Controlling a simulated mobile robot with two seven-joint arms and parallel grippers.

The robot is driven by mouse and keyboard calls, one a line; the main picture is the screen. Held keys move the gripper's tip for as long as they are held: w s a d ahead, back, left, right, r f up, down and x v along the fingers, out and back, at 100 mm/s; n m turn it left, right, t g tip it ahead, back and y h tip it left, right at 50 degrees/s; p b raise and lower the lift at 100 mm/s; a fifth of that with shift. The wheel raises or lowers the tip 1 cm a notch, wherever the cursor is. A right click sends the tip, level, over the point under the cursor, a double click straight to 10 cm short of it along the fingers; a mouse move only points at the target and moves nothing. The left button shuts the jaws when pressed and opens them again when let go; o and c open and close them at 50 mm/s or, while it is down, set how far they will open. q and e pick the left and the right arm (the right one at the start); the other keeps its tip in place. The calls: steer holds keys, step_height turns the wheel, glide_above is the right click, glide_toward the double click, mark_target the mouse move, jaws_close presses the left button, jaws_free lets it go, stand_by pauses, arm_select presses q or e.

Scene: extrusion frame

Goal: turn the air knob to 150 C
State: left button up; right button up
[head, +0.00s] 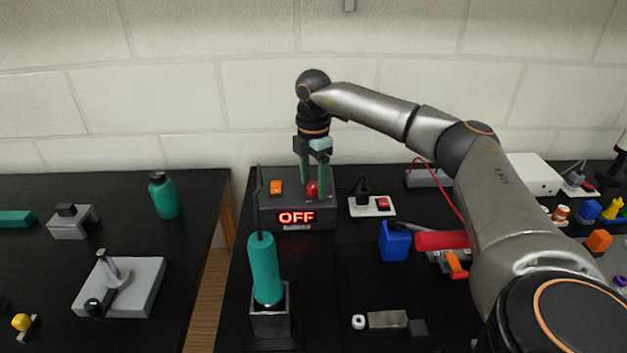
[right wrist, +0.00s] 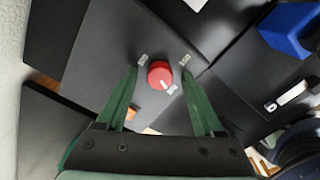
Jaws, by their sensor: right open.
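A dark grey station box (head: 330,214) stands at the back of the right table, its front display (head: 296,217) reading "OFF" in red. On its top are a red knob (head: 312,189) and an orange knob or switch (head: 276,187); no label tells which is the air knob. My right gripper (head: 313,188) points down over the red knob. In the right wrist view, its green fingers (right wrist: 160,62) are open, one on either side of the red knob (right wrist: 159,72), apart from it. A white mark shows on the knob's edge. My left gripper is not in view.
A teal-handled tool (head: 264,270) stands in a grey holder (head: 270,317) in front of the box. A gap separates the two tables. A wall is behind.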

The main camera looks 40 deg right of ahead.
jaws_close()
stand_by(0.6)
